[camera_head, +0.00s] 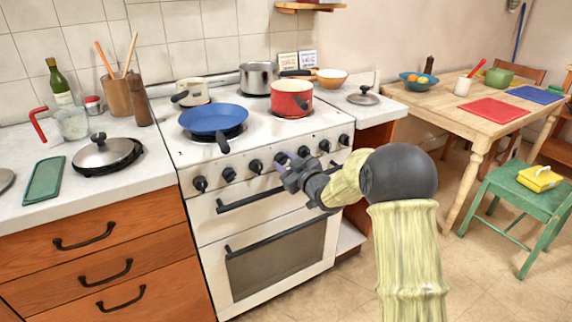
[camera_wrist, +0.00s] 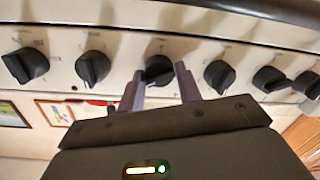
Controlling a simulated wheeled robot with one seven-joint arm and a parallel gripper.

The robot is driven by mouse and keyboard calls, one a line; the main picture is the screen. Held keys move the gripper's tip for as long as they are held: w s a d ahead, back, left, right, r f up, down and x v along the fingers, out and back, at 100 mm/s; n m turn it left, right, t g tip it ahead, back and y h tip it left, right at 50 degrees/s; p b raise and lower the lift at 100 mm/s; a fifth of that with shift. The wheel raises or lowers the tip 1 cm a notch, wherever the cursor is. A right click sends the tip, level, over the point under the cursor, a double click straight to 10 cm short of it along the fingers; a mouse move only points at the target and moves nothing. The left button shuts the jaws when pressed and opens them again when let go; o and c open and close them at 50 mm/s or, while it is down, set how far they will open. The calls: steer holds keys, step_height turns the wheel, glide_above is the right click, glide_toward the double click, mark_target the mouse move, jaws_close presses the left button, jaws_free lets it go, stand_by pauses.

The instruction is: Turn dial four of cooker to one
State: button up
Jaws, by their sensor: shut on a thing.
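The white cooker (camera_head: 185,152) has a front panel with a row of several black dials. The fourth dial from the left (camera_head: 281,157) is partly covered by my gripper (camera_head: 286,163) in the head view. In the wrist view, which sees the panel upside down, this dial (camera_wrist: 158,69) sits between the two purple-grey fingers of my gripper (camera_wrist: 160,76). The fingers are shut on its sides. Its setting is not readable. Neighbouring dials (camera_wrist: 92,67) and (camera_wrist: 220,76) stand free on either side.
The oven handle bar (camera_head: 250,196) runs just below the dials. A blue pan (camera_head: 213,118) with its handle towards the front and a red pot (camera_head: 291,97) stand on the hob. A counter (camera_head: 160,178) with drawers adjoins the left side.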

steer(key=shift+d, duration=0.1)
steer(key=o, duration=0.9)
steer(key=shift+o, duration=0.2)
steer(key=p+v, duration=0.1)
steer(key=v, duration=1.6)
steer(key=shift+s+d+r, duration=0.1)
steer(key=shift+d, duration=0.05)
